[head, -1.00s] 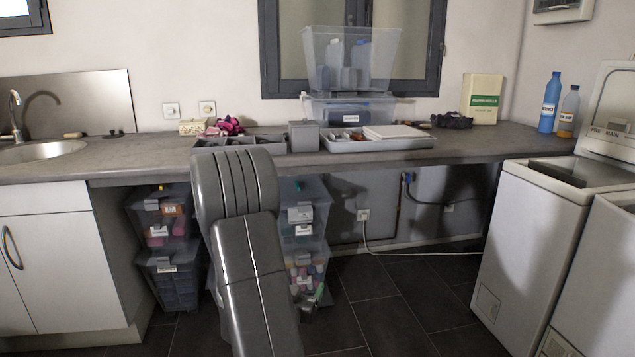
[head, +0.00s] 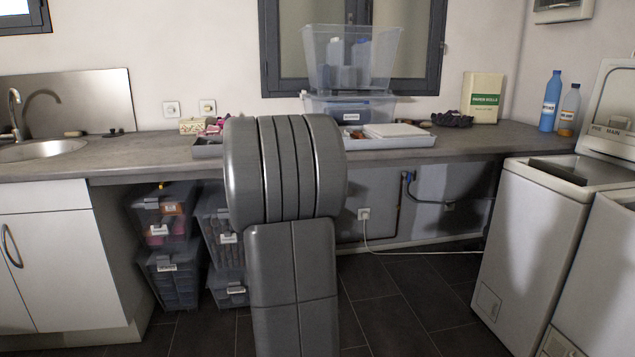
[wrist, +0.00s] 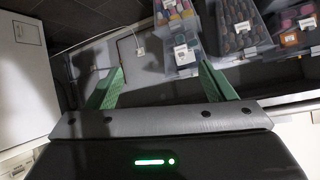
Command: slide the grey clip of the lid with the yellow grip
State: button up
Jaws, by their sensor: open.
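I cannot pick out the lid with the yellow grip or its grey clip in either view. A tiny yellow spot shows at the top of the left under-counter bins in the head view, too small to tell what it is. My gripper (wrist: 160,86) is open, with its two green fingers apart and nothing between them in the wrist view. Clear bins (wrist: 184,50) lie beyond the right finger. In the head view my arm hides the gripper. Two white toploader machines, a rear one (head: 535,220) and a nearer one (head: 598,270), stand at the right.
The grey counter (head: 430,153) spans the back wall. Under it are stacked clear bins (head: 172,285), partly behind my arm. A white cable (head: 400,249) runs along the wall. Dark floor tiles (head: 400,300) are clear between my arm and the machines.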

jog(key=shift+s+d+f+g+y, duration=0.15)
jog(key=shift+s+g, duration=0.1)
jog(key=shift+s, duration=0.25)
jog(key=shift+s+d+f+g+y, duration=0.1)
jog(key=shift+s+d+g, duration=0.1)
jog(key=shift+s, duration=0.3)
jog(key=shift+s+d+f+g+y, duration=0.1)
jog(key=shift+s+g, duration=0.15)
jog(key=shift+s, duration=0.25)
